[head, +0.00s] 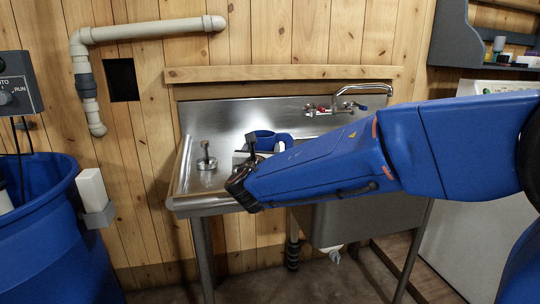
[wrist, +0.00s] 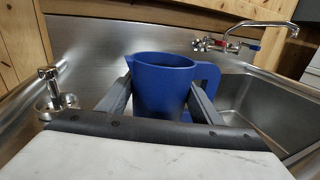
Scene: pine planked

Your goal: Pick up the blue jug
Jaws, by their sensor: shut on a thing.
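The blue jug (wrist: 164,88) stands upright in the middle of the wrist view, at the steel sink unit, with its spout to the left and its handle to the right. My gripper (wrist: 160,96) has one finger on each side of the jug and is shut on it; the right finger passes by the handle. In the head view the jug (head: 265,137) shows only partly, behind my blue arm and gripper (head: 250,152). The jug's base is hidden, so I cannot tell whether it touches the steel surface.
A metal fitting with a knob (wrist: 53,90) stands left of the jug. The sink basin (wrist: 255,105) is to the right, under a tap (wrist: 240,38). A blue barrel (head: 45,235) stands at far left. A wooden ledge (head: 285,72) runs along the wall behind.

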